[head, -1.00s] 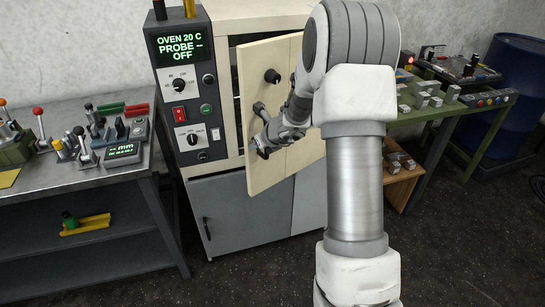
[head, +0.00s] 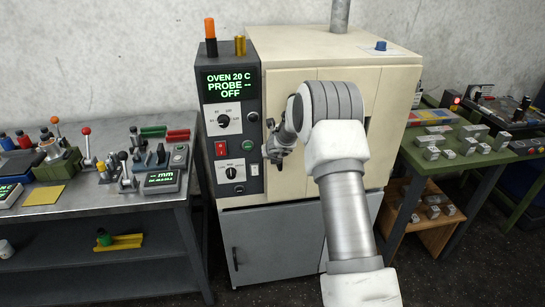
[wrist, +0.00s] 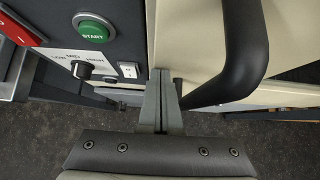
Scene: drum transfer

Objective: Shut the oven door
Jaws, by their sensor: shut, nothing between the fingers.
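The cream oven door (head: 290,88) stands almost in line with the oven front in the head view. I cannot tell whether it is fully flush, as my arm hides much of it. My gripper (head: 275,160) is at the door's left edge, beside the dark control panel (head: 233,130). In the wrist view my gripper (wrist: 160,78) is shut and empty, its fingers in front of the door's left edge. The dark curved door handle (wrist: 245,50) is just right of the fingers, not between them. Whether the fingers touch the door is unclear.
The green START button (wrist: 93,31) and a black knob (wrist: 82,69) are close left of the fingers. A metal bench (head: 95,200) with levers stands left. A green table (head: 440,160) with metal blocks stands right. Dark floor is visible below.

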